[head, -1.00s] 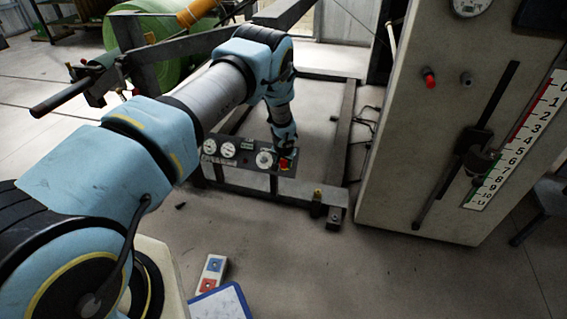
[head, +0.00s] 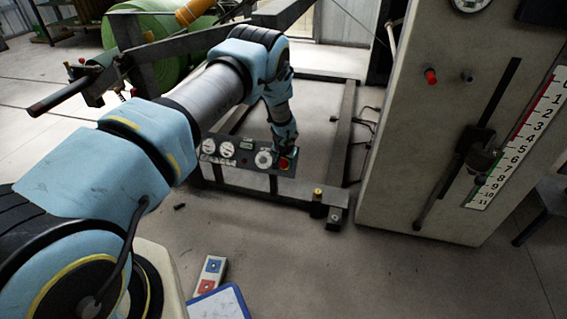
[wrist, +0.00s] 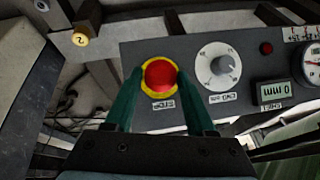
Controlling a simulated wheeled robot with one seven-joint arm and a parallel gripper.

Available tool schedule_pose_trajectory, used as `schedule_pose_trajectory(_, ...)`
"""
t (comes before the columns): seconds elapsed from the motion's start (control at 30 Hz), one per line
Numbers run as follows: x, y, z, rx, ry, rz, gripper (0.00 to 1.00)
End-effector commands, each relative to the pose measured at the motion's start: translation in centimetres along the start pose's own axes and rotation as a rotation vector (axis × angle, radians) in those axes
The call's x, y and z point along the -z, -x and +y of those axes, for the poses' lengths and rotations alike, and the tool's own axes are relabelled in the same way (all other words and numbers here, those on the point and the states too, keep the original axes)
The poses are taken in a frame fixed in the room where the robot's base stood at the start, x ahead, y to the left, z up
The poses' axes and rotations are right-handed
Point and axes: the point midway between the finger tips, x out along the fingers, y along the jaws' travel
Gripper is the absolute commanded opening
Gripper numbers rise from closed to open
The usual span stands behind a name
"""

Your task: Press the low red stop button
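The red stop button (wrist: 160,76) is a round red cap on a yellow ring, low on a dark grey control panel (wrist: 125,52), with a label beside it. In the head view the red button (head: 284,164) shows at the panel's right end, just under my gripper (head: 287,150). In the wrist view my gripper (wrist: 159,82) is open and empty. Its two green fingers show on either side of the button, with the cap between their tips. I cannot tell whether the fingers touch the panel or button.
On the panel beside the button are a white dial (wrist: 218,67), a small red lamp (wrist: 266,47) and a small display (wrist: 272,92). A tall cabinet (head: 400,150) with a red button (head: 431,76) stands right.

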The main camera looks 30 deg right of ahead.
Motion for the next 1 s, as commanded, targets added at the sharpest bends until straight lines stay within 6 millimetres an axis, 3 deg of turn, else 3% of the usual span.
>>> schedule_pose_trajectory(0.2, -0.1, 0.0, 0.0, 0.001, 0.0, -0.002, 0.79)
schedule_pose_trajectory(0.53, 0.1, 0.7, 0.0, 0.001, -0.001, -0.001, 0.79)
schedule_pose_trajectory(1.0, 0.1, 9.0, 0.0, 0.0, -0.001, -0.001, 0.79)
